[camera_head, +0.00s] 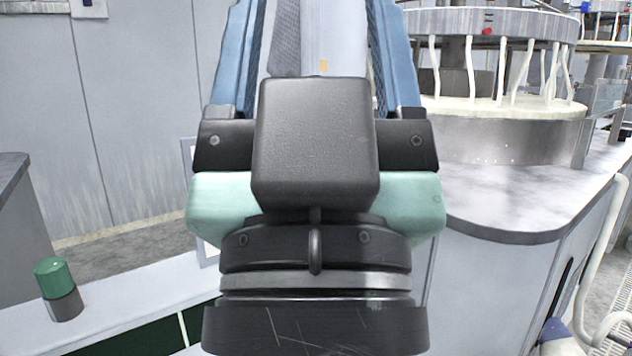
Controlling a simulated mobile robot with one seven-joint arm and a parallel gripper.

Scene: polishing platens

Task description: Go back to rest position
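My gripper (318,50) fills the middle of the head view and points away from me, towards the top of the picture. Its two blue fingers stand wide apart, one on the left and one on the right. Their tips are cut off by the top edge. A pale upright column with a small orange mark shows between the fingers. I see no object clamped between them, though the black box on the wrist hides part of the gap.
On the right, a round polishing machine (500,140) with pale hanging tubes stands on a grey-topped counter (520,215). A green-capped cylinder (55,280) stands on a white ledge at lower left. Grey wall panels (130,110) rise behind. A pale hose (600,270) runs down at far right.

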